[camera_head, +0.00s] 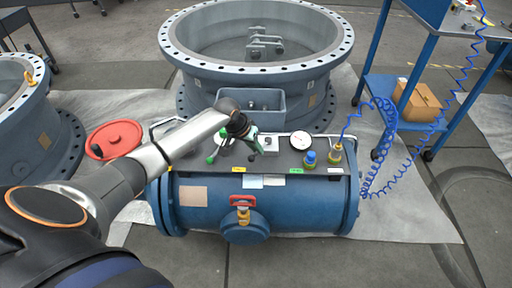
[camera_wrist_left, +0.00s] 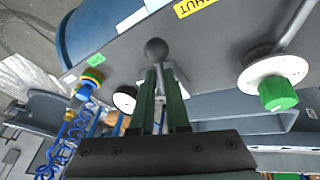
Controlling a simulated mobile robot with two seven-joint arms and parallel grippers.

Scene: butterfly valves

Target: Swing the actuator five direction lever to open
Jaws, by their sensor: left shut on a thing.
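My left gripper (camera_head: 246,146) reaches over the top plate of the blue actuator (camera_head: 280,205) in the head view. In the left wrist view its two green fingers (camera_wrist_left: 163,80) are closed around a thin grey lever. The lever's dark ball knob (camera_wrist_left: 157,49) sticks out just past the fingertips. In the head view the gripper mostly hides this lever. A yellow label reading SHUT (camera_wrist_left: 192,7) and a green label (camera_wrist_left: 68,78) show on the plate, on either side of the lever in the wrist view. My right gripper is not in view.
A green knob (camera_wrist_left: 278,93) by a white disc is near the gripper. A pressure gauge (camera_head: 301,141) and blue cap (camera_head: 309,158) stand to its right. Blue coiled hose (camera_head: 383,150) hangs right.

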